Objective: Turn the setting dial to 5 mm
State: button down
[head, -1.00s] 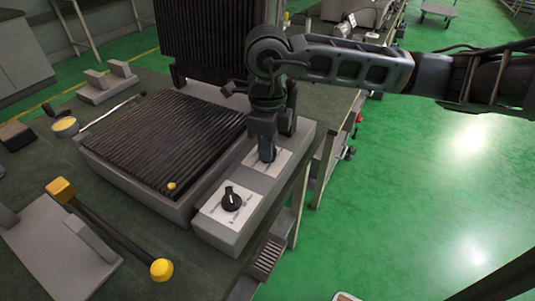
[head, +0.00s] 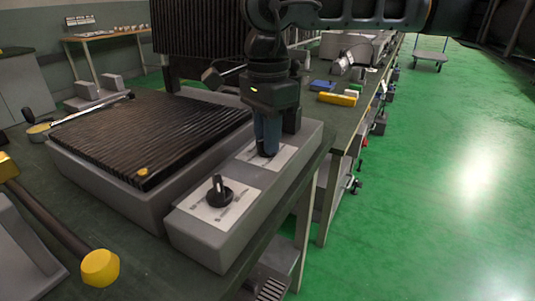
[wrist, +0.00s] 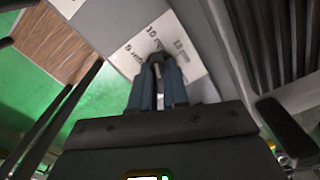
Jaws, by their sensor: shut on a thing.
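The setting dial (wrist: 156,58) is a dark knob on a white plate (wrist: 191,65) printed with 5, 10 and 15 mm marks. In the wrist view my gripper (wrist: 157,72) has its two blue-grey fingers closed around the knob, below the 10 mm mark. The knob is mostly hidden, and I cannot tell which mark it points to. In the head view my gripper (head: 267,150) points straight down onto the far plate (head: 285,157) of the grey control box (head: 208,245); its fingers hide the dial there.
A second black dial (head: 220,194) sits on the box's near plate. Left of the box is a ribbed heating plate (head: 150,130), with a raised ribbed panel (head: 200,35) behind it. A yellow-ended bar (head: 100,267) is at front left. Green floor is free at right.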

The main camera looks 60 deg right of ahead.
jog(key=n+b, duration=0.4)
jog(key=n, duration=0.1)
jog(key=shift+f+n, duration=0.2)
jog(key=shift+n, duration=0.1)
jog(key=n+b, duration=0.2)
jog(key=n, duration=0.3)
jog(key=shift+r, duration=0.1)
jog(key=shift+n, duration=0.3)
jog(key=c, duration=1.1)
grip_release()
jog(key=shift+r, duration=0.1)
jog(key=shift+r, duration=0.1)
notch_tip(320, 180, up, 8)
jog(key=shift+f+p, duration=0.2)
jog(key=shift+p, duration=0.6)
